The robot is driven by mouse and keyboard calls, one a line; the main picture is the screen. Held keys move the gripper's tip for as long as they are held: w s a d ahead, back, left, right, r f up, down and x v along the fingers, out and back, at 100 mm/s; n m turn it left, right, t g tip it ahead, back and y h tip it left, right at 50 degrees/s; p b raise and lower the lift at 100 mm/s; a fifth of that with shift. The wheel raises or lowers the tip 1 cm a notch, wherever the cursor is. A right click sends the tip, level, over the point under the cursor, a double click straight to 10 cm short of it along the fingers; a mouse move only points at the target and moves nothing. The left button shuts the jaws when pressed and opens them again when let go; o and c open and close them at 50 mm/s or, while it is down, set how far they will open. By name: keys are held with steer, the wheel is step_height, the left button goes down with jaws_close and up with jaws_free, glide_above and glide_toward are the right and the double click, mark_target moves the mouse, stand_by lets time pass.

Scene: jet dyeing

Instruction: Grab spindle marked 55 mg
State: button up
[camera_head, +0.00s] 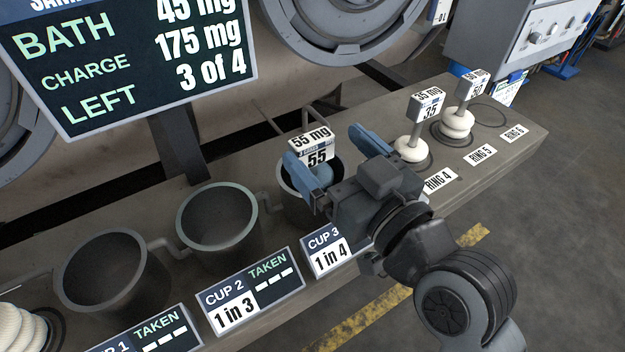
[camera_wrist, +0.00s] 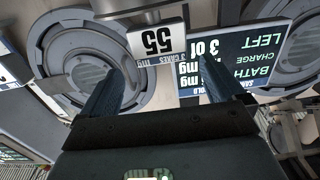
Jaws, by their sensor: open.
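The spindle marked 55 mg (camera_head: 312,143) stands in the cup labelled CUP 3 (camera_head: 287,181), with its tag above the rim and something blue below it. My gripper (camera_head: 323,146) is open, with its blue fingers on either side of the tag. In the wrist view, the tag reading 55 (camera_wrist: 157,42) shows upside down beyond the open fingertips of my gripper (camera_wrist: 160,68). I cannot tell whether a finger touches it. My gripper hides part of the cup.
Two empty-looking cups stand to the left, cup 2 (camera_head: 179,230) and cup 1 (camera_head: 72,290). Spindles marked 35 mg (camera_head: 427,98) and 50 (camera_head: 474,80) stand on rings to the right. A sign (camera_head: 60,120) reads bath 45 mg, charge 175 mg, left 3 of 4.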

mark_target(307, 133)
steer(key=x, duration=0.4)
steer(key=p+x, duration=0.1)
steer(key=x, duration=0.1)
steer(key=shift+w+a+f, duration=0.1)
steer(key=shift+a+f, duration=0.15)
steer(key=shift+f, duration=0.1)
steer(key=shift+c, duration=0.4)
jaws_close()
steer(key=shift+r, duration=0.1)
